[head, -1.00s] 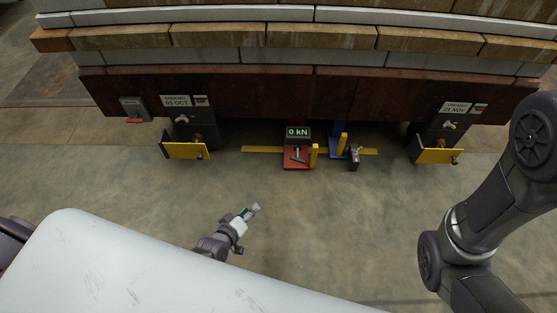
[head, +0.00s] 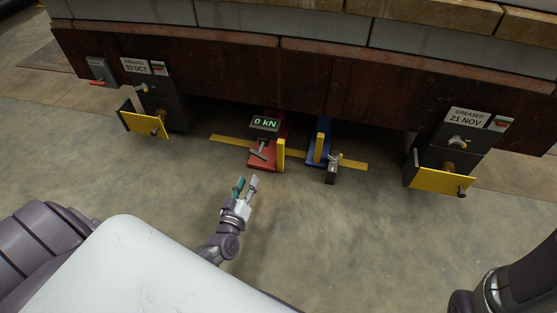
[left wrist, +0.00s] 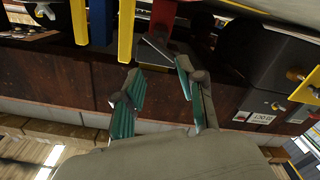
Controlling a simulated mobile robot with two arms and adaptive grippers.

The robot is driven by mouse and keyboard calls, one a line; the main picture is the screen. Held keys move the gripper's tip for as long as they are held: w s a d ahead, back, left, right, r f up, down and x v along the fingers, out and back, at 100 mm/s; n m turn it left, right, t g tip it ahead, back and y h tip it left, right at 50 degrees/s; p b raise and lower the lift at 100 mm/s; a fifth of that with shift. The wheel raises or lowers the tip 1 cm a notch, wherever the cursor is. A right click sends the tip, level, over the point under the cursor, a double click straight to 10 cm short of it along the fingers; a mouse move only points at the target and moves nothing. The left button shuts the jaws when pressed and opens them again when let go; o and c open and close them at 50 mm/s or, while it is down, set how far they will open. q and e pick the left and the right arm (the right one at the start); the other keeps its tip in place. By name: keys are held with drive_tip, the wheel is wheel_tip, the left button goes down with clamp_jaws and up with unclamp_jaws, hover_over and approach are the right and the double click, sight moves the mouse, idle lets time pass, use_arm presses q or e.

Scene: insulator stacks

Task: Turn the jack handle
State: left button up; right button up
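A red jack (head: 272,158) with a lit "0 kN" display (head: 264,124) and a yellow post (head: 281,154) stands on the floor at the beam's lower edge. Its grey T-shaped handle (head: 259,149) shows below the display. A blue jack (head: 318,143) with a yellow post stands to its right. My left gripper (head: 247,180) is open and empty, in front of the red jack and apart from it. In the left wrist view, which looks upside down, the gripper's fingers (left wrist: 158,84) are spread, with a grey bar (left wrist: 157,46), apparently the handle, beyond them. My right gripper is out of view.
A brown beam (head: 220,80) carrying stacked blocks overhangs the jacks. Dark supports with yellow flaps stand at left (head: 145,123) and right (head: 440,180). A grey padlock-like piece (head: 332,172) is beside the blue jack. The floor in front is clear.

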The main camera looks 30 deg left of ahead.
sight(260, 150)
use_arm(q)
drive_tip(key=b+x, duration=0.7)
drive_tip(key=x, duration=0.5)
drive_tip(key=shift+w+a+f, duration=0.15)
drive_tip(key=shift+w, duration=0.05)
drive_tip(key=shift+w+a, duration=0.15)
drive_tip(key=shift+w, duration=0.5)
drive_tip(key=shift+c, duration=0.2)
